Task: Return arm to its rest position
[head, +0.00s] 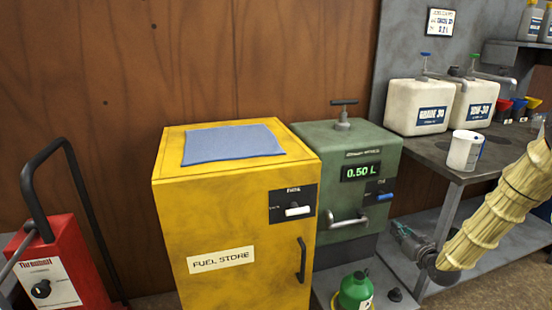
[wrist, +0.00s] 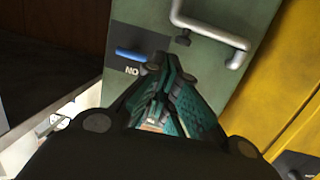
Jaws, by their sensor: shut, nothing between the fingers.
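My gripper (head: 399,229) is at the right of the head view, at the end of my arm in its beige ribbed sleeve. It points left, in front of the lower right side of the green dispenser. In the wrist view my gripper (wrist: 164,68) has its teal-padded fingers together with nothing between them. Beyond the fingertips are the green dispenser's front (wrist: 215,75), its blue lever (wrist: 131,54) and its metal handle (wrist: 205,35). I cannot tell whether the tips touch anything, but no contact shows.
The green dispenser (head: 345,160) reads 0.50 L. A green can (head: 355,291) stands below it. The yellow fuel store (head: 230,215) is to its left, with a blue cloth (head: 233,144) on top. A grey bench (head: 432,154) at right holds a white jug (head: 464,151) and canisters (head: 417,106).

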